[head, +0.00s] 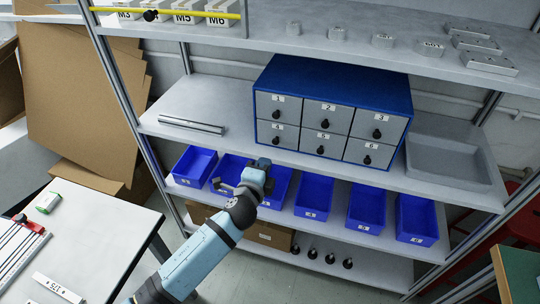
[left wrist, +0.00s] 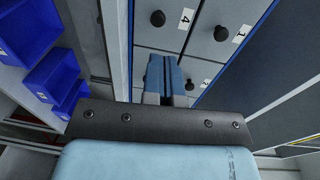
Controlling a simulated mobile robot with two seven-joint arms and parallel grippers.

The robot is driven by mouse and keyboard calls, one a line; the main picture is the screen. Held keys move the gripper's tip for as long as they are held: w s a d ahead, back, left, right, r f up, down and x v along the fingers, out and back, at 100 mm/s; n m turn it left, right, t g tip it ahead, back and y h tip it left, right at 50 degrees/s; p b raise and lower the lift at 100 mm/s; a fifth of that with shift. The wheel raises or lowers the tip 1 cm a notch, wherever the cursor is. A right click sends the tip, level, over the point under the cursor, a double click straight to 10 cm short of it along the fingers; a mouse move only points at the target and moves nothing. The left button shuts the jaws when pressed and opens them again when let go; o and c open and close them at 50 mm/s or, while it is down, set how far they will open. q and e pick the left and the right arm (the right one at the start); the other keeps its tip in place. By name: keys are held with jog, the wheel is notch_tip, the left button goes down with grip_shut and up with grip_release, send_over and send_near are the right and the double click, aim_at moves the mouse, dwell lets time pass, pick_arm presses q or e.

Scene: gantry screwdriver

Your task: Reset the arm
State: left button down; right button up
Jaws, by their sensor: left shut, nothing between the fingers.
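My left arm (head: 195,255) is light blue and reaches up from the bottom of the head view. Its dark gripper (head: 262,164) is over the row of blue bins, just below the front left of the blue drawer cabinet (head: 335,80). In the left wrist view the two blue fingers (left wrist: 164,76) are shut together, with nothing between them. They point toward the grey drawer fronts, near the drawer labelled 4 (left wrist: 168,36). I cannot tell how far the fingertips are from the drawers. All the drawers look closed. My right gripper is not in view.
Open blue bins (head: 315,193) stand on the shelf below the cabinet. A metal bar (head: 192,125) lies left of the cabinet and a grey tray (head: 450,155) stands right of it. A white table (head: 85,240) is at the lower left. Cardboard (head: 78,95) leans behind it.

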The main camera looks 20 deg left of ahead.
pick_arm(q)
jog(key=s, duration=0.5)
jog(key=shift+s+a, duration=0.2)
jog(key=shift+a, duration=0.05)
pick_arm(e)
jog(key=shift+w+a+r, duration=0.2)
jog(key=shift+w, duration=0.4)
pick_arm(q)
jog(key=s+a+f+n+g+h, duration=0.1)
jog(key=s+f+n+g, duration=0.2)
jog(key=s+f+n, duration=0.6)
jog(key=s+a+f+n+g+h, duration=0.1)
jog(key=s+f+n+g, duration=0.4)
jog(key=s, duration=0.6)
notch_tip(320, 180, up, 12)
jog(key=s+a+n+t+p, duration=0.1)
jog(key=p, duration=1.4)
jog(key=shift+s+a+n+t, duration=0.15)
jog(key=shift+s+n+t, duration=0.15)
jog(key=shift+t, duration=0.1)
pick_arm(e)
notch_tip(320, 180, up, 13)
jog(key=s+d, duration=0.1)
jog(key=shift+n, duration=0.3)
pick_arm(q)
jog(key=shift+r, duration=0.1)
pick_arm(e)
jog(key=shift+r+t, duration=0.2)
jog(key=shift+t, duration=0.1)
